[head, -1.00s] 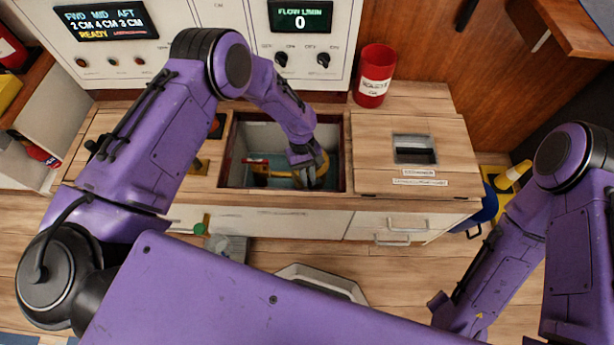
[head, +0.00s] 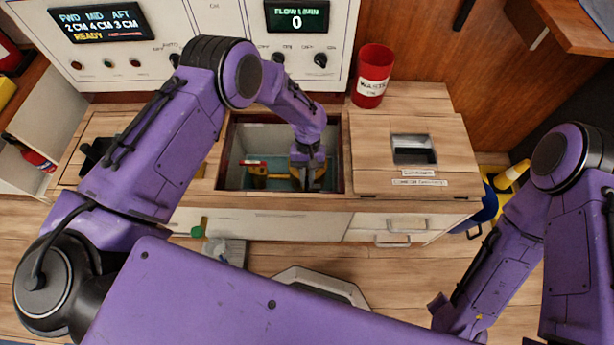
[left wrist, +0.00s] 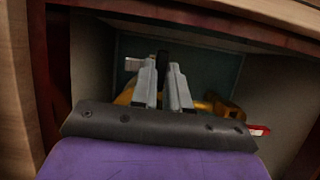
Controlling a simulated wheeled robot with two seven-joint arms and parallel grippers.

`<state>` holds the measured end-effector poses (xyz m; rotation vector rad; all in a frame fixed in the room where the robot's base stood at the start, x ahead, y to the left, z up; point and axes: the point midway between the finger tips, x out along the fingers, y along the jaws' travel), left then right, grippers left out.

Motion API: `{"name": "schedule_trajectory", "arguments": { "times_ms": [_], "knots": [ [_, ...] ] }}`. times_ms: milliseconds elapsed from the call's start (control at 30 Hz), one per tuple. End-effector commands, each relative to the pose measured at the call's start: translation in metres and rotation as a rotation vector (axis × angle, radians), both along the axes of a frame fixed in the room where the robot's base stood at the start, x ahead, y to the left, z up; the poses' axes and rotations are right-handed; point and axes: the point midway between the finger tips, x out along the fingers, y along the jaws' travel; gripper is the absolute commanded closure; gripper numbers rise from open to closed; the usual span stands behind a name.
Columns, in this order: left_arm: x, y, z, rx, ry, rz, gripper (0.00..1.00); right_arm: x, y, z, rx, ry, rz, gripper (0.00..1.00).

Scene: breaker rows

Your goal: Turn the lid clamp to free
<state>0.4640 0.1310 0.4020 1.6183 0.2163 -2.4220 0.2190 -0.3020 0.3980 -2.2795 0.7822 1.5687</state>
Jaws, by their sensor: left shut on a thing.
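An open well (head: 222,165) is set in the wooden counter. My left gripper (head: 308,182) reaches down into the well, at the right of the yellow fittings. In the left wrist view its two grey fingers (left wrist: 164,72) are close together, shut on what I take to be the lid clamp. The fingers hide most of it, so its angle cannot be told. My right gripper is out of view.
The well's wooden rim and walls stand close around my left gripper. A red waste bin (head: 373,77) stands on the counter at the back right. A closed wooden lid with a dark slot (head: 413,149) lies to the right. A control panel (head: 215,22) is behind.

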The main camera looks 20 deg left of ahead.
Motion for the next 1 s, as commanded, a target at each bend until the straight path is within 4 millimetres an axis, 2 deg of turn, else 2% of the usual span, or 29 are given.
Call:
{"name": "schedule_trajectory", "arguments": {
  "times_ms": [200, 233, 300, 633, 1000],
  "knots": [
    [0.0, 0.0, 0.0, 0.001, -0.001, -0.004, 1.0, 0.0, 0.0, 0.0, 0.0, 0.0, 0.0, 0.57],
    [0.0, 0.0, 0.0, 0.001, -0.001, -0.004, 0.76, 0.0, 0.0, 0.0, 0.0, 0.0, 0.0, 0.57],
    [0.0, 0.0, 0.0, 0.0, -0.001, -0.003, 0.6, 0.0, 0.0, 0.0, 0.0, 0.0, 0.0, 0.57],
    [0.002, 0.001, 0.006, 0.0, -0.001, -0.001, 0.6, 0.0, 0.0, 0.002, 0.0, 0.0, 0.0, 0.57],
    [0.032, 0.009, 0.08, 0.0, -0.003, -0.001, 0.6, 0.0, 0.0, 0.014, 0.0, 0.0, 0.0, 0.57]
  ]
}}
